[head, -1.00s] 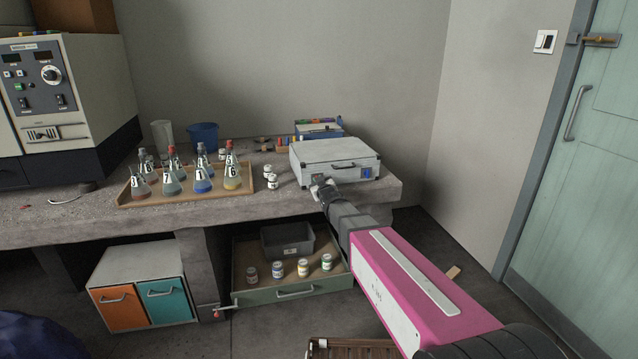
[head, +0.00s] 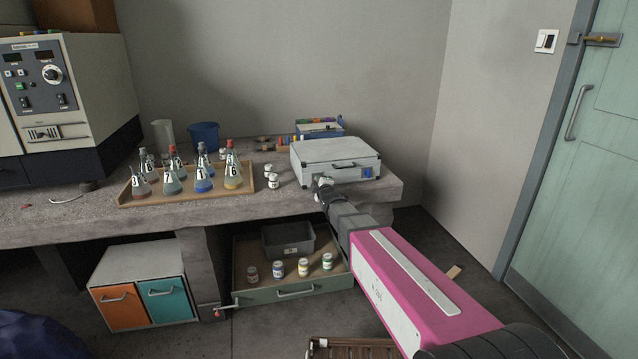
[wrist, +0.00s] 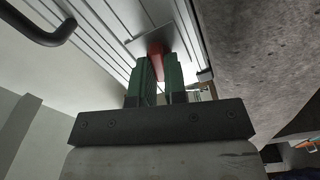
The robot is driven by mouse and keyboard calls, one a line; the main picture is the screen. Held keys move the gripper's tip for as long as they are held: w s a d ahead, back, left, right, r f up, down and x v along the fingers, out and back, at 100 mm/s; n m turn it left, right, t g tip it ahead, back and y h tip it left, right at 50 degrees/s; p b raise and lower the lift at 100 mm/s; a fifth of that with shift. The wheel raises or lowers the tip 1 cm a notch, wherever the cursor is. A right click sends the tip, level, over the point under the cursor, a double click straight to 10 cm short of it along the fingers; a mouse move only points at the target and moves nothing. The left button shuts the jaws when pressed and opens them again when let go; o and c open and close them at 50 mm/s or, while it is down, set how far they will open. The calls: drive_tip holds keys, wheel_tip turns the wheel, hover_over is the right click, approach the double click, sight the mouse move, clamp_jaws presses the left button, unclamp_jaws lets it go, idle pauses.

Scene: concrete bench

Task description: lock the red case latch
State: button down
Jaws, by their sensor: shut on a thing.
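The closed silver case (head: 334,158) lies on the right end of the concrete bench, its dark handle on the front face. A blue latch (head: 367,172) shows on the right of that front. In the wrist view, the red latch (wrist: 156,50) on a metal plate of the case (wrist: 118,22) stands between the green fingertips of my gripper (wrist: 160,72). My gripper is shut on the red latch. In the head view my gripper (head: 322,184) is at the left of the case front and covers the red latch.
A wooden tray of numbered flasks (head: 187,190) stands left of the case, with small white jars (head: 273,181) between them. Below, an open drawer (head: 292,285) holds a grey bin and several jars. A blue box (head: 320,130) stands behind the case.

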drive_tip(key=shift+f+n, duration=0.1)
drive_tip(key=shift+n, duration=1.5)
drive_tip(key=c, duration=1.2)
unclamp_jaws()
drive_tip(key=shift+o, duration=0.2)
drive_tip(key=shift+s, duration=0.1)
drive_tip(key=v, duration=1)
drive_tip(key=shift+s, duration=0.35)
drive_tip(key=shift+d, duration=0.15)
